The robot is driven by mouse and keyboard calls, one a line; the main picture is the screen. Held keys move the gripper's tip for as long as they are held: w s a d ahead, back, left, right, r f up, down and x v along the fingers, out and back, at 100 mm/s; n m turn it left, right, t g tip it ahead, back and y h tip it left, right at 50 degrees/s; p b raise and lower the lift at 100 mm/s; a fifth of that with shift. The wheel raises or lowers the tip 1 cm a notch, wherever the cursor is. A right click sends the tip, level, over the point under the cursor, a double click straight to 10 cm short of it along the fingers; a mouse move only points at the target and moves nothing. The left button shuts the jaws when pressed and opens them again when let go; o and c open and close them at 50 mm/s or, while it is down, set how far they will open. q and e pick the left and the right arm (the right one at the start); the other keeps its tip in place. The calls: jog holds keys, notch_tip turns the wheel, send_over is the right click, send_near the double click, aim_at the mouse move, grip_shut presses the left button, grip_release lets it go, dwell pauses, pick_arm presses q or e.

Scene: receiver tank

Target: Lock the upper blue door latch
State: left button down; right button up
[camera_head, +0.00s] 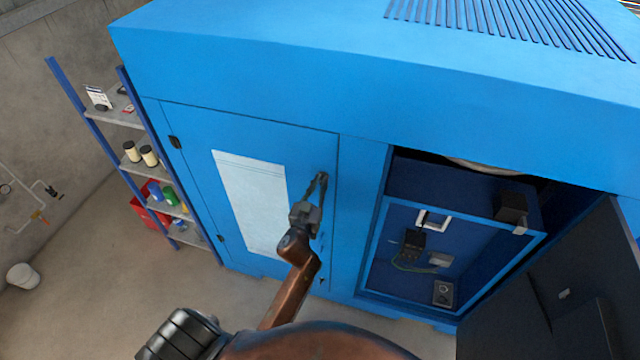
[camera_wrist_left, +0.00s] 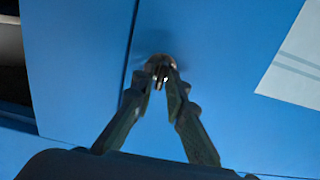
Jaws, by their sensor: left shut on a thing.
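The blue cabinet door (camera_head: 190,135) is closed in the head view, with a white sheet on it. The upper latch (camera_wrist_left: 160,68) is a small round metal piece near the door's edge in the left wrist view. My left gripper (camera_head: 322,178) reaches up to the latch from below. In the left wrist view my left gripper (camera_wrist_left: 160,80) has its fingertips together on the latch, closed on its small key-like part. The fingertips hide most of the latch in the head view. My right gripper is not in view.
An open compartment (camera_head: 374,290) with a control panel lies right of the door, its dark door swung out at the lower right. A shelf rack (camera_head: 112,115) with cans and bottles stands left of the cabinet. A white bucket (camera_head: 22,277) sits on the floor.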

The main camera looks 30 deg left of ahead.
pick_arm(q)
jog(key=shift+m, duration=0.3)
jog(key=shift+d+m, duration=0.1)
jog(key=shift+m, duration=0.5)
jog(key=m, duration=0.3)
jog(key=shift+m, duration=0.3)
jog(key=shift+d+f+m+b, duration=0.1)
jog(key=shift+f+m+b, duration=0.05)
jog(key=shift+m, duration=2.95)
jog(key=shift+d+f+m+b, duration=0.1)
jog(key=shift+m+b, duration=0.05)
jog(key=shift+m, duration=2.95)
